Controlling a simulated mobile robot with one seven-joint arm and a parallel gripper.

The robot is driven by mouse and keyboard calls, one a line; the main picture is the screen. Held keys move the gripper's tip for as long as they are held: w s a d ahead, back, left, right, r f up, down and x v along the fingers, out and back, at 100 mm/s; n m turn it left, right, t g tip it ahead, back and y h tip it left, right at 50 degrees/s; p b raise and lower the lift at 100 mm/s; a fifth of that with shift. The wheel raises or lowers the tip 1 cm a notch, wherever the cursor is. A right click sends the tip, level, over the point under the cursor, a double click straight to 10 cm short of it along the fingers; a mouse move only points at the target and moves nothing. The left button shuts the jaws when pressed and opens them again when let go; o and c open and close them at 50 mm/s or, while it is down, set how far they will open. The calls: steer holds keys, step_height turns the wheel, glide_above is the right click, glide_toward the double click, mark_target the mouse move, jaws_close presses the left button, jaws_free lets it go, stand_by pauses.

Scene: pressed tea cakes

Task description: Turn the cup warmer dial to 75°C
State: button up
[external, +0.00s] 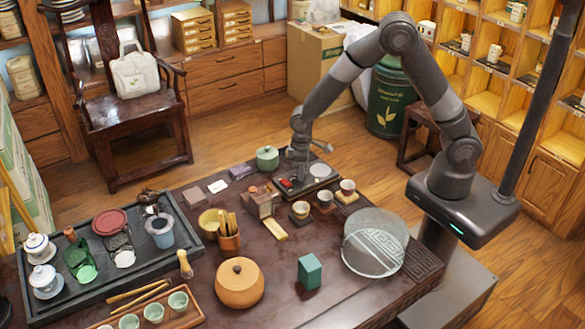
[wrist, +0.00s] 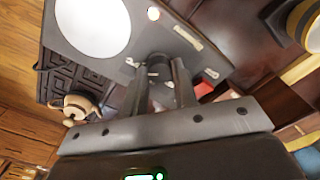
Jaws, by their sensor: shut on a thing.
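The cup warmer (external: 327,180) is a flat grey panel near the far edge of the dark table, with a round white heating plate (external: 319,170). In the wrist view the panel (wrist: 150,35) lies right ahead of my gripper, and the white plate (wrist: 93,25) is at the upper left. My gripper (external: 298,181) points down at the panel's near left part. Its two fingers (wrist: 162,80) are shut on the small dark dial (wrist: 158,70), which is mostly hidden between them. The dial's setting cannot be read.
A green lidded pot (external: 267,158) stands close left of my gripper. A small teapot (wrist: 80,106) shows in the wrist view.

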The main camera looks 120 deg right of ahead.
steer(key=o, duration=1)
step_height(320, 180, up, 11)
steer(key=shift+a, duration=0.1)
stand_by(0.5)
